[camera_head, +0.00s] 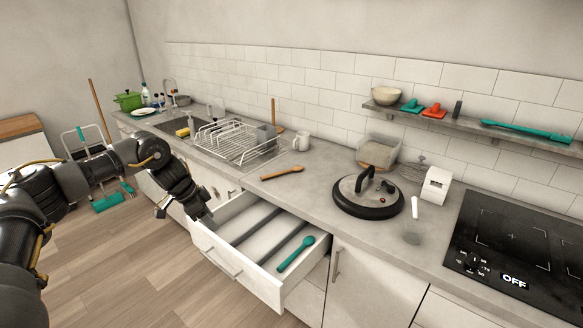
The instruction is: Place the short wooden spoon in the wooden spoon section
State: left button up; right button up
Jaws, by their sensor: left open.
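A short wooden spoon (282,173) lies flat on the grey counter behind the open drawer. The white drawer (283,278) below is pulled out and has grey dividers (254,226) that split it into long sections. A teal spoon (296,253) lies in its right section. The other sections that show look empty, and I see no label for the wooden spoon section. My left gripper (182,215) is open and empty. It points down near the drawer's left front corner, apart from the spoon. My right gripper is not in the view.
A wire dish rack (232,143) and a white mug (301,142) stand left of and behind the spoon. The counter around the spoon is clear. The drawer handle (221,263) juts out in front.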

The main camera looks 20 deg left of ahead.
aim_at(246, 222)
jog(key=i, duration=1.55)
